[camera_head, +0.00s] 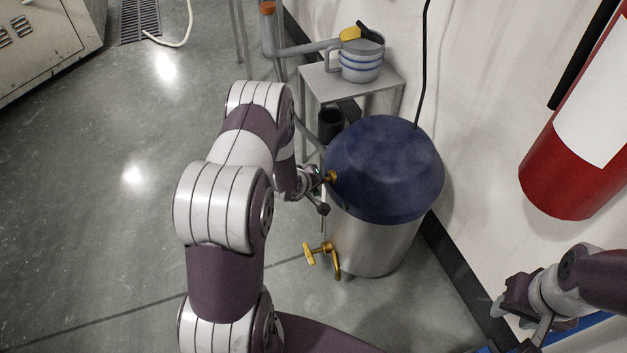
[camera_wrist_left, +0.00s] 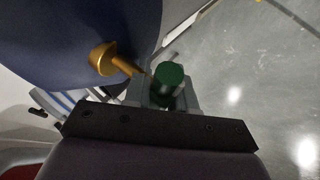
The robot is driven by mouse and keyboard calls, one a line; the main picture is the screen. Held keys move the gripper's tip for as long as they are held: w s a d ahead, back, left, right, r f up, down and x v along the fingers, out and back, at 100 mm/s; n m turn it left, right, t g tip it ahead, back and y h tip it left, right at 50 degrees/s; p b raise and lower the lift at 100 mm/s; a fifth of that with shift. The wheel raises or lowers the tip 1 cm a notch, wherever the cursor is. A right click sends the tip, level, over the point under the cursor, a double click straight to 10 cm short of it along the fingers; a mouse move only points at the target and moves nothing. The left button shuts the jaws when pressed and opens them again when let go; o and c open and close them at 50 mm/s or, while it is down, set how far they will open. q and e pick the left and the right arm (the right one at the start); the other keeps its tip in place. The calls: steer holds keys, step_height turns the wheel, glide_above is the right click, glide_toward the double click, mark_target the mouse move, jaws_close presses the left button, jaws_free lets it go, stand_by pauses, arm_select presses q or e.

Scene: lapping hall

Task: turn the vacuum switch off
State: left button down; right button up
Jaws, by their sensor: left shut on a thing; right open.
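The vacuum unit (camera_head: 375,235) is a steel drum with a dark blue domed lid (camera_head: 385,165), standing by the wall. My left gripper (camera_head: 319,192) is at the drum's left side, partly hidden by my own arm. In the left wrist view a green round-ended piece (camera_wrist_left: 168,78) sits between the left jaws (camera_wrist_left: 165,98), which are shut on it. It looks like the switch's knob; its markings and setting cannot be read. A brass fitting (camera_wrist_left: 103,58) sticks out beside it under the blue lid. My right gripper (camera_head: 522,316) is open, low at the right, away from the unit.
A brass tap (camera_head: 322,253) juts from the drum's lower left. Behind stands a small grey table (camera_head: 345,82) with a striped jug (camera_head: 361,62). A red extinguisher (camera_head: 555,185) hangs on the right wall. A black cable runs up the wall.

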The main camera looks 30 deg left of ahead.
arm_select(q)
steer(key=shift+s, duration=0.1)
steer(key=c, duration=1)
jaws_free()
steer(key=shift+c, duration=0.2)
steer(key=p+v, duration=0.5)
steer(key=v, duration=0.7)
steer(key=shift+s+r, duration=0.15)
steer(key=shift+r, duration=0.05)
